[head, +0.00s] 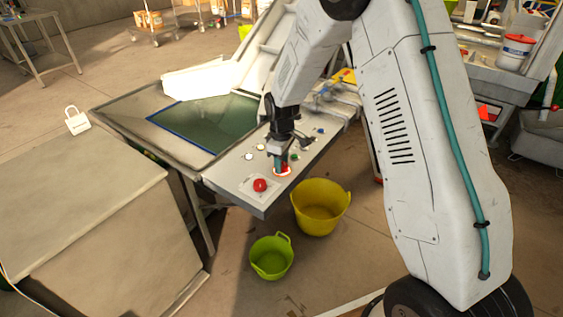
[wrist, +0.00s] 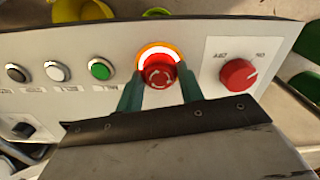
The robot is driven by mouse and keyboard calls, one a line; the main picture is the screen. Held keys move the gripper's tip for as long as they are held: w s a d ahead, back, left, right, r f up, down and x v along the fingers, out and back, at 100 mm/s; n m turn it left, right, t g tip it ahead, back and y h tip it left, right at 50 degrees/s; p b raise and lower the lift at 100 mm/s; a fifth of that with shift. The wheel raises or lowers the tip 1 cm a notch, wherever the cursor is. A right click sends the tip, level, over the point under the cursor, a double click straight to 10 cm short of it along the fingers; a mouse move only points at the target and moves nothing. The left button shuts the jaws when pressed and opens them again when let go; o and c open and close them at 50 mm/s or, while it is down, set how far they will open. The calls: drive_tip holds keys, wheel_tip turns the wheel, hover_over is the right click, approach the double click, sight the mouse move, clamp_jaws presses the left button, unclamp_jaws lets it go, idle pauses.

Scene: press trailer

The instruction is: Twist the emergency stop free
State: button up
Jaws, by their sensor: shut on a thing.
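The emergency stop (wrist: 160,73) is a round red button with white turn arrows, set in a white ring with an orange edge on a pale control panel (head: 237,183). In the wrist view my gripper (wrist: 160,84) has one green finger on each side of the red button, shut on it. In the head view my gripper (head: 282,163) points down onto the panel and hides most of the button. A red rotary switch (wrist: 238,75) with a white mark sits to the right of the button in the wrist view, and nearer the panel's front in the head view (head: 260,185).
Black, white and green buttons (wrist: 100,70) line the panel to the left in the wrist view. A yellow tub (head: 321,212) and a green tub (head: 271,260) stand on the floor. A grey cabinet (head: 85,185) is at left.

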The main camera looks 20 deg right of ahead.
drive_tip(key=shift+m, duration=0.3)
drive_tip(key=m, duration=0.3)
drive_tip(key=shift+m, duration=2)
drive_tip(key=o, duration=1)
wheel_tip(320, 180, up, 8)
drive_tip(key=shift+f, duration=0.1)
